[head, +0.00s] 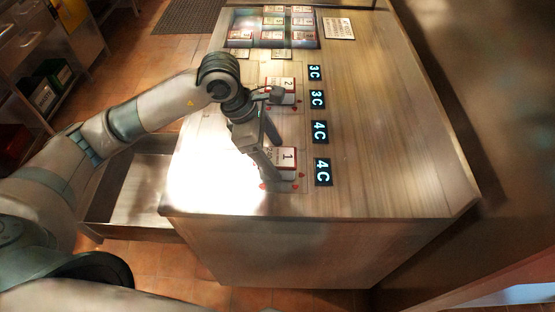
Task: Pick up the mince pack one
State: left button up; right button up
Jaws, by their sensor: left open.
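The mince pack one (288,157), a small pack with a white top marked "1" and a red edge, lies on the wooden counter near its front edge. My left gripper (274,160) is open and points down at the left side of this pack. Its fingers hide part of the pack's left side. I cannot tell whether they touch it. A similar pack marked "2" (287,84) lies farther back, partly behind my left wrist. My right gripper is not in view.
Dark temperature displays (322,172) run in a row right of the packs. A dark tray (247,38) with several packs and a white sign (339,28) are at the back. The counter's right half (400,140) is clear. An open drawer (115,205) juts out at left.

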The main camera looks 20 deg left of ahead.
aim_at(275, 157)
pick_arm(q)
jog(key=shift+p+x, duration=0.5)
jog(key=shift+x, duration=1.1)
jog(key=shift+w+a, duration=0.1)
jog(key=c, duration=1.3)
